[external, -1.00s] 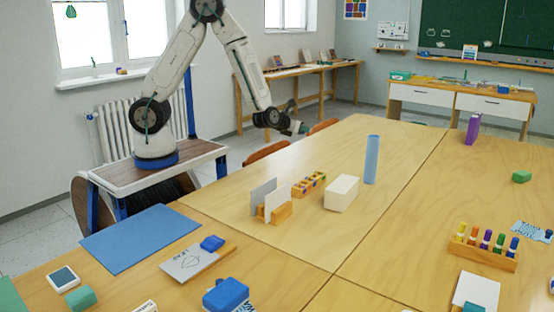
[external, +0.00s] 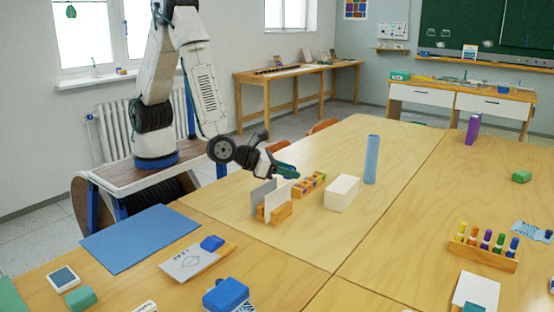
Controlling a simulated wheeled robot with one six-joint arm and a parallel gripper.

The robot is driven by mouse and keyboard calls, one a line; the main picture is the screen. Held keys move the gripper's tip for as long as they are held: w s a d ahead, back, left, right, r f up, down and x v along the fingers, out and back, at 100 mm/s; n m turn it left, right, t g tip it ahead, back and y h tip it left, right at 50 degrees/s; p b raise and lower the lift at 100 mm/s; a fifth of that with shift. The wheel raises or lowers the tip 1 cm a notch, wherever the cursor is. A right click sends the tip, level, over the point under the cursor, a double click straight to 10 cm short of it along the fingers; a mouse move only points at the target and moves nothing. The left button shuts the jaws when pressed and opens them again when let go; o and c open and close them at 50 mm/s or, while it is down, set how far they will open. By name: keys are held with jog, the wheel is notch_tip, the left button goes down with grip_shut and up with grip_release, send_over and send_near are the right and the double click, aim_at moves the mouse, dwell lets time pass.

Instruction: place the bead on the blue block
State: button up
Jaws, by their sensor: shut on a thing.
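My gripper (external: 288,174) hangs above the big wooden table, just behind and above the small wooden holder with upright cards. It is shut on the bead, which is too small and dark to make out between the fingers. A small blue block (external: 212,243) lies on a board with a drawing, nearer the camera and left of the gripper. A larger blue block-like thing (external: 226,295) stands at the front edge of the picture. I cannot tell for sure which of them is the blue block. My gripper is well apart from both.
The card holder (external: 275,211), a tray of small coloured pieces (external: 310,184), a white block (external: 341,193) and a tall blue cylinder (external: 371,159) stand near the gripper. A blue mat (external: 138,238) lies at left.

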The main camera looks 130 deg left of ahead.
jog(key=s+d+m+t+h, duration=0.2)
jog(key=s+d+m, duration=0.1)
jog(key=d, duration=1.2)
jog(key=s+d+m+t+h, duration=0.1)
jog(key=s+d+m+h, duration=0.15)
jog(key=d, duration=1.35)
jog(key=shift+n+h, duration=0.25)
notch_tip(320, 180, down, 6)
jog(key=shift+s+d+r, duration=0.1)
jog(key=shift+s+r, duration=0.05)
send_over(226, 291)
jog(key=shift+d+f, duration=0.1)
jog(key=shift+f, duration=2.5)
